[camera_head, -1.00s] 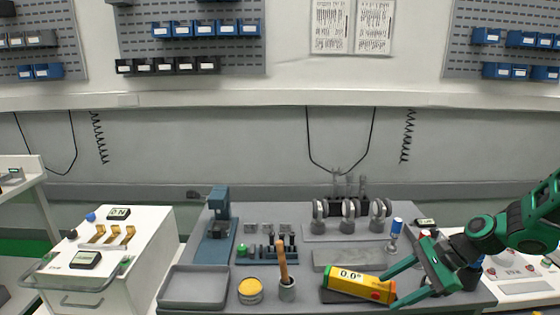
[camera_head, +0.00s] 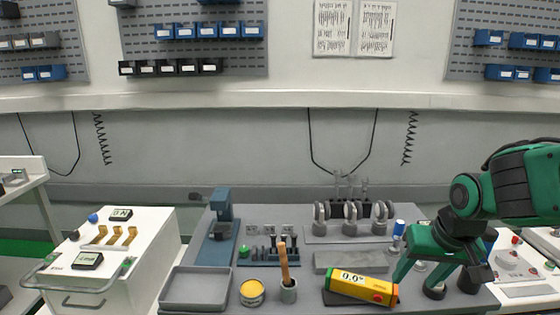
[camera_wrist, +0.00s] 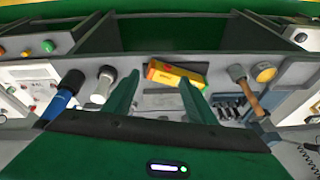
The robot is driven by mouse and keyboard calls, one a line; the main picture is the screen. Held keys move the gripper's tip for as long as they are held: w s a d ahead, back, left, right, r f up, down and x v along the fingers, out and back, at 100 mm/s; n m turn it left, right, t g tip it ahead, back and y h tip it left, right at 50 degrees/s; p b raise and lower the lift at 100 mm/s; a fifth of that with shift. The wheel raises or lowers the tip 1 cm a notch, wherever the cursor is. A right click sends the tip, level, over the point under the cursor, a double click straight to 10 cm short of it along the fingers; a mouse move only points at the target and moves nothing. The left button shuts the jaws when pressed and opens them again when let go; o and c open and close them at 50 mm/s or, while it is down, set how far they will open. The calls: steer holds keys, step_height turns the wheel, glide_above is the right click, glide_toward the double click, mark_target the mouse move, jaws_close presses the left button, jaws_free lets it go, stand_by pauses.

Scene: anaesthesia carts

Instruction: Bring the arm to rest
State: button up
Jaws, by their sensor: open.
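My gripper (camera_head: 420,278) is at the right side of the grey table (camera_head: 210,258), its green fingers spread and pointing down. Nothing is seen between the fingers. In the wrist view, the two green fingers (camera_wrist: 159,92) stand apart with the yellow instrument (camera_wrist: 175,74) beyond them. The yellow instrument with a 0.0 display (camera_head: 361,287) lies on a dark pad, just left of my gripper in the head view. I cannot tell whether a fingertip touches it.
A yellow tin (camera_head: 252,291), a wooden-handled tool in a grey cup (camera_head: 288,292) and an empty grey tray (camera_head: 195,287) stand on the table's front left. A blue-topped cylinder (camera_head: 398,231) stands behind my gripper. White carts flank the table; the left one (camera_head: 150,240) is clear of my arm.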

steer(key=s+d+m+g, duration=0.2)
steer(key=s+d, duration=0.3)
steer(key=s, duration=0.4)
steer(key=s+d+m+g, duration=0.1)
steer(key=s+d+m, duration=0.1)
steer(key=s+d, duration=0.4)
steer(key=s, duration=0.3)
steer(key=shift+d+r+m+g, duration=0.2)
steer(key=shift+r+m+g, duration=0.1)
steer(key=shift+g, duration=0.1)
